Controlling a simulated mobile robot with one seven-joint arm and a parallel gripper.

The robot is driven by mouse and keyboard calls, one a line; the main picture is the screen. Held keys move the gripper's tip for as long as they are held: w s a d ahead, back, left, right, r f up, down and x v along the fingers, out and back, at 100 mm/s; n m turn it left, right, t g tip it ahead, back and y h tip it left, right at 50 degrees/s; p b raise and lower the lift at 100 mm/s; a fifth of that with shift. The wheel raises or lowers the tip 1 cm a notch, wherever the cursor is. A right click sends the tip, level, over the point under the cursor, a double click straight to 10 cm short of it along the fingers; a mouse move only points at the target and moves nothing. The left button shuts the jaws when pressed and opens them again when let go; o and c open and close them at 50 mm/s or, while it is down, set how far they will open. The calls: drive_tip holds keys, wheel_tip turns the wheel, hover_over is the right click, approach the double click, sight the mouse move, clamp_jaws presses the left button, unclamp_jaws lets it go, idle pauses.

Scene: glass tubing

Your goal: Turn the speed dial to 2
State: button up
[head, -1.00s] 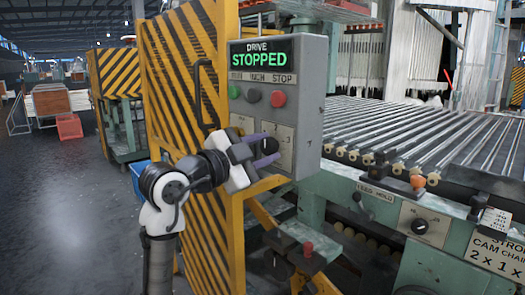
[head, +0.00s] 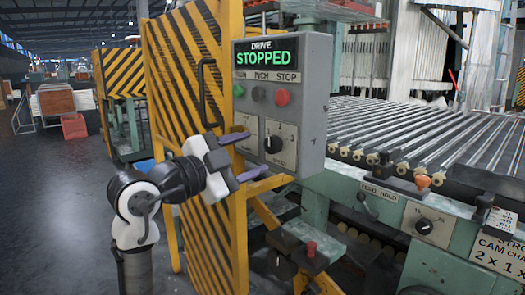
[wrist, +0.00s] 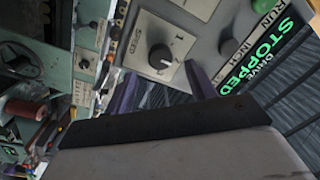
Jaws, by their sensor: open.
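The speed dial is a black knob (head: 273,144) on a pale plate (head: 288,160) low on the grey control box (head: 312,110). In the wrist view the knob (wrist: 160,56) sits on its plate (wrist: 140,30) with a "SPEED" label and numbers around it. The knob's ridge looks roughly upright in the head view; I cannot tell for certain which number it points to. My gripper (head: 256,153) is open and empty, its purple fingers apart and left of the dial, clear of the knob. In the wrist view the fingers (wrist: 163,88) stand below the knob.
The box's display (head: 265,56) reads DRIVE STOPPED, above green, dark and red buttons (head: 283,97). A yellow-black striped guard (head: 190,90) with a handle stands left of the box. Another black knob (head: 423,226) is on the green machine at right. The floor at left is open.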

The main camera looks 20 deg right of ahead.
drive_tip(key=v, duration=0.8)
drive_tip(key=shift+a, duration=0.25)
drive_tip(key=shift+s, duration=0.15)
